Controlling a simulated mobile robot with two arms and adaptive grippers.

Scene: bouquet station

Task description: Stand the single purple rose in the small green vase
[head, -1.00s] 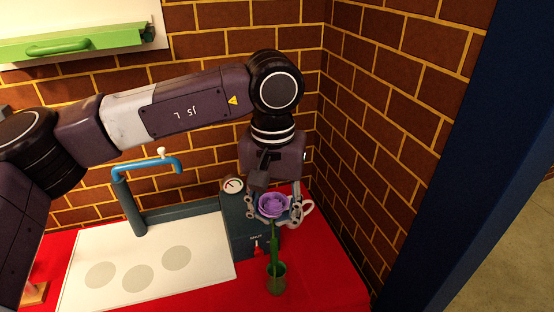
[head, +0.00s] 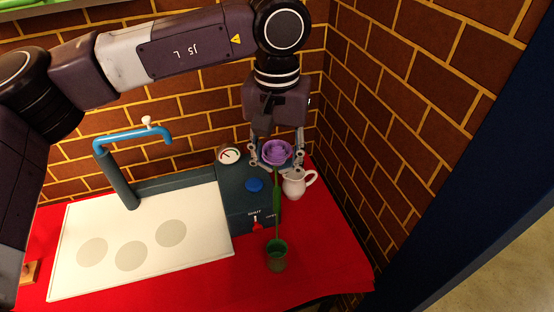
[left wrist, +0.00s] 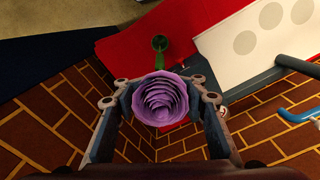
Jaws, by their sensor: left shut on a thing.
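The purple rose (head: 277,152) is held upright in my left gripper (head: 276,163), whose fingers are shut around it below the bloom. Its green stem (head: 277,200) hangs straight down toward the small green vase (head: 277,262). The vase stands on the red tabletop. The stem's lower end meets the vase mouth in the picture; I cannot tell whether it is inside or just above. In the left wrist view the bloom (left wrist: 160,99) sits between the fingers and hides most of the stem, with the vase (left wrist: 159,43) beyond. My right gripper is not in view.
A teal box (head: 238,190) with a gauge, a blue button and a red switch stands left of the stem. A white jug (head: 296,184) stands right of it. A white board (head: 130,245) and blue tap (head: 120,175) are at left. The red table (head: 325,255) is clear right of the vase.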

